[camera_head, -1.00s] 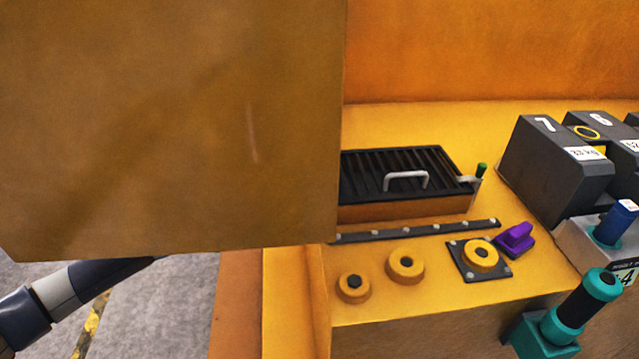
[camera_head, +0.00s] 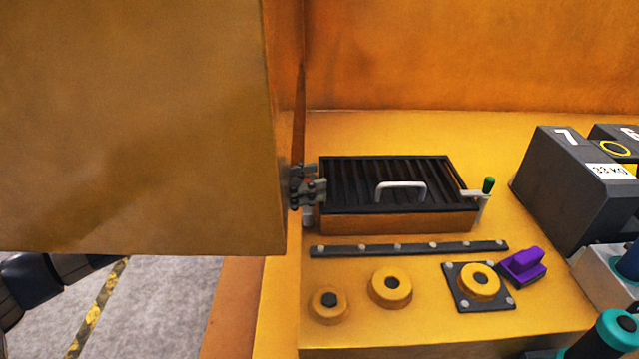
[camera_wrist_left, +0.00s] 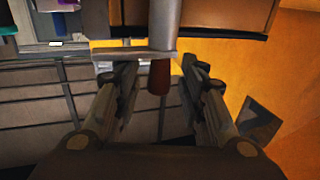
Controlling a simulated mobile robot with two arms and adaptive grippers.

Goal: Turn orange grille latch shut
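The black slatted grille (camera_head: 345,180) lies on its orange-sided base, with a pale handle (camera_head: 400,188) on top. My left gripper (camera_head: 312,186) is at the grille's left edge, beside the orange housing corner. In the left wrist view, a dark red-orange latch handle (camera_wrist_left: 159,78) on a grey metal shaft (camera_wrist_left: 165,22) stands between the fingers of my left gripper (camera_wrist_left: 158,72). The fingers are apart, with a gap visible on both sides of the handle. In the head view the gripper mostly hides this latch. A green-handled latch (camera_head: 487,186) is at the grille's right edge. My right gripper is not in view.
A large orange panel (camera_head: 140,120) blocks the left and hides much of my left arm. Black weights (camera_head: 570,190) stand at the right. A bolted strip (camera_head: 410,249), yellow round bosses (camera_head: 390,287) and a purple part (camera_head: 522,264) are in front of the grille.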

